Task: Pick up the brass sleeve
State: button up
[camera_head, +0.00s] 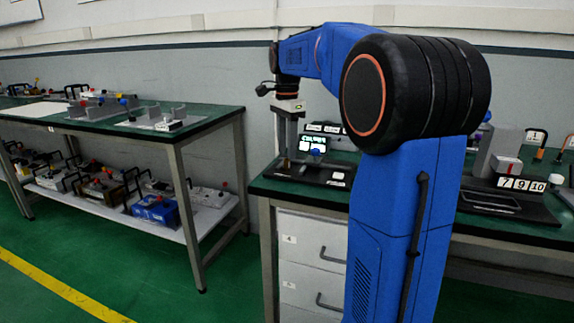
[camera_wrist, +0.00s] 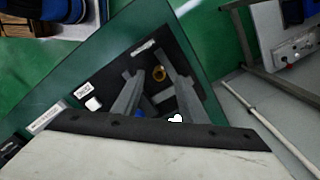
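No contact is visible. In the head view my gripper (camera_head: 288,150) points down over the dark tray at the left end of the green bench.
A small lit display (camera_head: 313,143) stands close to my gripper on the green bench (camera_head: 300,190). A black fixture with number cards (camera_head: 521,184) is at the right. Another bench (camera_head: 190,110) with parts stands left, across a floor gap. White drawers (camera_head: 312,240) are below.

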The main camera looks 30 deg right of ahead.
aim_at(287, 164)
jog(key=shift+f, duration=1.35)
jog(key=c, duration=1)
jog(key=shift+r, duration=0.1)
